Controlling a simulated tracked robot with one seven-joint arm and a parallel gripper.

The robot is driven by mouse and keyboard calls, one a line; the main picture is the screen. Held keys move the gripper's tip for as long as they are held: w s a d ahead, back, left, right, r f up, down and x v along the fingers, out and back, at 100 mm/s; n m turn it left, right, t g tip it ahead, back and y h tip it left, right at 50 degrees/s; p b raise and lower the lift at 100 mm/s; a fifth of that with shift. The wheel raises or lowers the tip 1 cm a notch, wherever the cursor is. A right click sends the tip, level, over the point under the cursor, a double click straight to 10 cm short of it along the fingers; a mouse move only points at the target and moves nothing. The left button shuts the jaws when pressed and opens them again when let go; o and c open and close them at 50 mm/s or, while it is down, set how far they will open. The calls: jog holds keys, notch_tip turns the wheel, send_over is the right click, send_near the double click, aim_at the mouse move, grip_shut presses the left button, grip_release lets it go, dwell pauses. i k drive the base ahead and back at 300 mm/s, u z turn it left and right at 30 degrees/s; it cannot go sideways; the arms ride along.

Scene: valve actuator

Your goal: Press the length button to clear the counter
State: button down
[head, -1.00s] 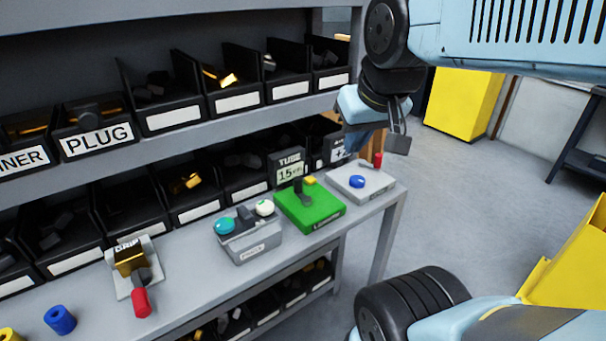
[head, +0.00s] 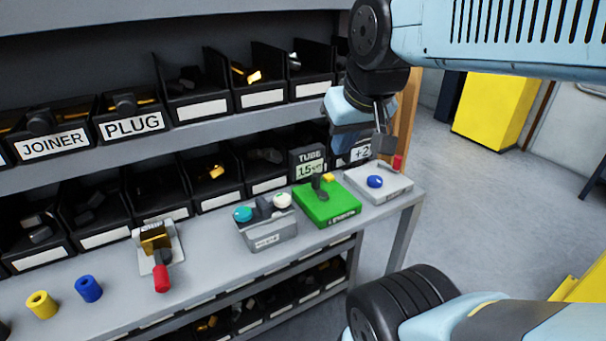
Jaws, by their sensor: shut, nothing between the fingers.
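The green box (head: 343,209) labelled LENGTH stands on the grey bench, near its right end. It bears a small yellow button (head: 328,178) at the back and a dark upright lever (head: 317,186). Behind it a black display (head: 307,160) reads TUBE with 15 below. My gripper (head: 384,145) is shut and empty, pointing down above the back of the light grey box (head: 396,189). That box, right of the green one, has a blue button (head: 375,181) and a red-tipped lever (head: 397,162). My gripper appears apart from all of them.
A grey box (head: 270,236) with teal and white knobs stands left of the green box. A clamp with a red handle (head: 161,278) and blue (head: 89,289) and yellow (head: 41,305) tubes lie further left. Shelves with black bins (head: 202,108) rise behind. A +2 sign (head: 361,152) is partly hidden.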

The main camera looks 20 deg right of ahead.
aim_at(328, 177)
jog(key=u, duration=0.9)
jog(key=k, duration=1.5)
jog(key=z, duration=1.05)
jog(key=i, duration=1)
jog(key=z, duration=0.05)
